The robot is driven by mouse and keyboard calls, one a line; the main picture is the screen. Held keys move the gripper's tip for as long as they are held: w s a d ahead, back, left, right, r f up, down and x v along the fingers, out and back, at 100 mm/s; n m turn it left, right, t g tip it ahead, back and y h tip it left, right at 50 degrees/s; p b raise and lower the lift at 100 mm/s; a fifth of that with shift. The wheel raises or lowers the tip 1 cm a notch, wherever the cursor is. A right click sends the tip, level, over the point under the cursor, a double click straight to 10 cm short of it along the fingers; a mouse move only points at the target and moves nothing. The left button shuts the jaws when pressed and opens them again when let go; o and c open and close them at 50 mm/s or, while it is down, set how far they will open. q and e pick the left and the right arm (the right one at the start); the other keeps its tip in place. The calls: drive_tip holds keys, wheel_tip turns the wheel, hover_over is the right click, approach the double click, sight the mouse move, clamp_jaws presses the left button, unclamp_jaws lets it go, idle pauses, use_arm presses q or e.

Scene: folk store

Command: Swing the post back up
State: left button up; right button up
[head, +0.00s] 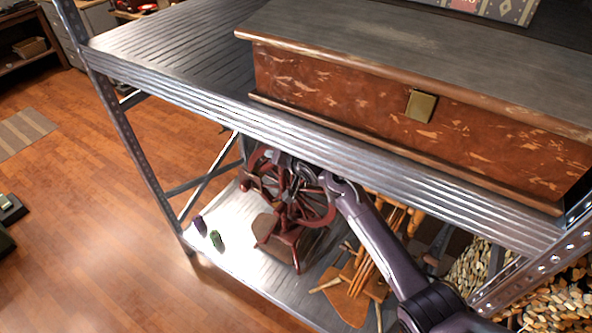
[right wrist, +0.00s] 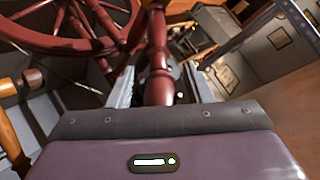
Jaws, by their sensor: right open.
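A dark red spinning wheel (head: 290,240) stands on the lower metal shelf, partly hidden by the upper shelf's edge. In the right wrist view its large spoked rim (right wrist: 60,40) fills the upper left. A turned red post (right wrist: 158,55) stands between the fingers of my right gripper (right wrist: 157,88), which is open around it. I cannot tell whether either finger touches the post. In the head view my right arm reaches in from the lower right, and its gripper is mostly hidden beside the wheel. My left gripper is not in view.
The upper shelf (head: 180,50) bears a large wooden chest (head: 350,90) just above my arm. A purple spool (head: 200,224) and a green spool (head: 216,239) stand left of the wheel. Floor at left is mostly clear.

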drive_tip(key=s+d+r+b, duration=0.1)
drive_tip(key=s+d, duration=0.2)
drive_tip(key=s, duration=0.4)
drive_tip(key=s+d+r+b, duration=0.1)
drive_tip(key=s+d+b, duration=0.1)
drive_tip(key=s+d, duration=0.2)
drive_tip(key=s, duration=0.2)
drive_tip(key=shift+s+d+r, duration=0.25)
drive_tip(key=shift+s+d, duration=0.05)
drive_tip(key=shift+s, duration=0.1)
drive_tip(key=shift+c, duration=0.5)
